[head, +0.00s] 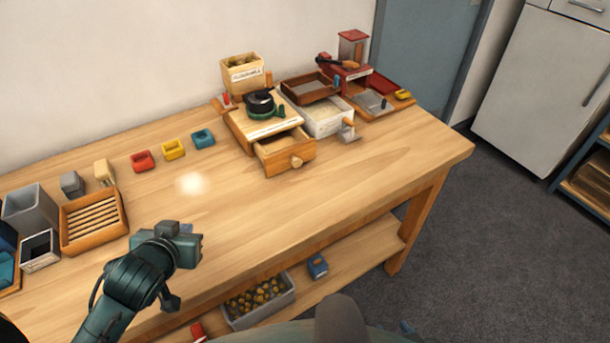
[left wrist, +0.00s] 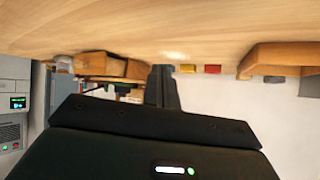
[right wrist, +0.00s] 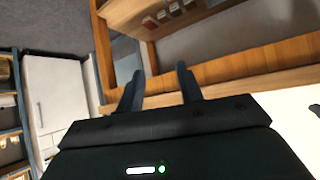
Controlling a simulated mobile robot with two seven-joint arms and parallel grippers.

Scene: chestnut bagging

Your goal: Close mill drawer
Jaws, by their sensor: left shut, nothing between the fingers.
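The wooden mill (head: 262,122) stands toward the back of the table, with a dark round top and a green handle. Its drawer (head: 285,152) is pulled out toward the front, with a round knob (head: 296,161) on its face. In the left wrist view, which is upside down, a wooden box shape that looks like the drawer (left wrist: 136,69) is beside the fingers. My left gripper (head: 196,250) is shut and empty above the table's front left part, well apart from the drawer. It also shows in the left wrist view (left wrist: 162,84). My right gripper (right wrist: 159,85) is open and empty, seen only in the right wrist view.
A white box (head: 325,118) and a brown tray (head: 310,87) stand right of the mill. Red, yellow and blue blocks (head: 173,149) lie left of it. A slatted wooden tray (head: 93,221) is at the left. The table before the drawer is clear. A chestnut bin (head: 258,300) sits below.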

